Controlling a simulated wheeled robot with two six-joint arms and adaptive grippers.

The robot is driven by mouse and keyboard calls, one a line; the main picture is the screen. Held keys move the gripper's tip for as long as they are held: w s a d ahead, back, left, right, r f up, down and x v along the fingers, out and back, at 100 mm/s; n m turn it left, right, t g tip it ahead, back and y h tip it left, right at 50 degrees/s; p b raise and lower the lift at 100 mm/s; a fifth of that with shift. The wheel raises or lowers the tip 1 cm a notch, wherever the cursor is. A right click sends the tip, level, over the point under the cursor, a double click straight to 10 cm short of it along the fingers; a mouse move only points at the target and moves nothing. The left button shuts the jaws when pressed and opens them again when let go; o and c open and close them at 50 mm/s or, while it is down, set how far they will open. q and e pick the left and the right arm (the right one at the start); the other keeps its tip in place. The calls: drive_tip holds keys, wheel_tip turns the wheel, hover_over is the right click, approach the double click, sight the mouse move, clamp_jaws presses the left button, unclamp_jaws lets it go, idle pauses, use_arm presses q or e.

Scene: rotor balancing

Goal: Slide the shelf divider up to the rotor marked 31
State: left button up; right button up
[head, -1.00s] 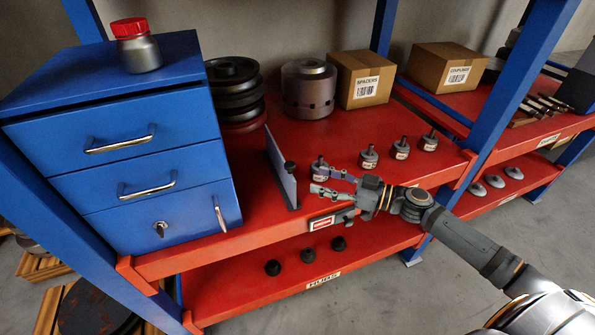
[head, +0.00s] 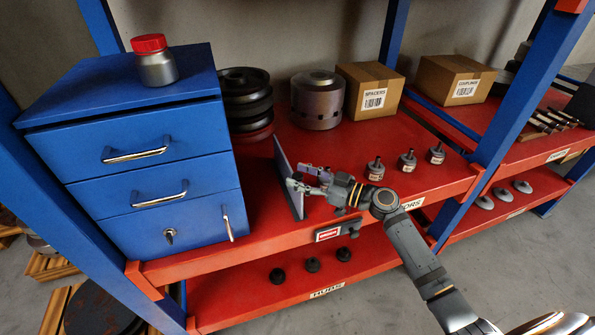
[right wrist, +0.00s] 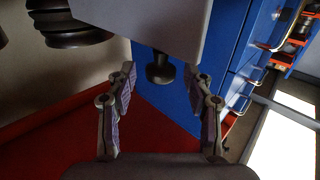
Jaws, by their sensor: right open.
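The shelf divider (head: 284,176), a thin grey upright plate, stands on the red shelf right of the blue drawer cabinet. My right gripper (head: 298,178) is open at its right face. In the right wrist view, the divider (right wrist: 150,22) carries a dark knob (right wrist: 160,72), which shows between the spread fingertips (right wrist: 164,82); I cannot tell whether they touch it. Small rotors with upright shafts stand to the right: one (head: 375,171), another (head: 408,161) and a third (head: 437,155). Their marks are too small to read. Another rotor seen earlier is hidden behind my gripper. My left gripper is not in view.
The blue cabinet (head: 140,155) bounds the left, with a red-capped jar (head: 154,62) on top. Dark pulleys (head: 246,98), a grey drum (head: 317,99) and cardboard boxes (head: 368,88) stand at the back. The shelf between drum and rotors is clear.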

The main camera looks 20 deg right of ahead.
drive_tip(key=shift+w+a, duration=0.45)
drive_tip(key=shift+a, duration=0.05)
clamp_jaws()
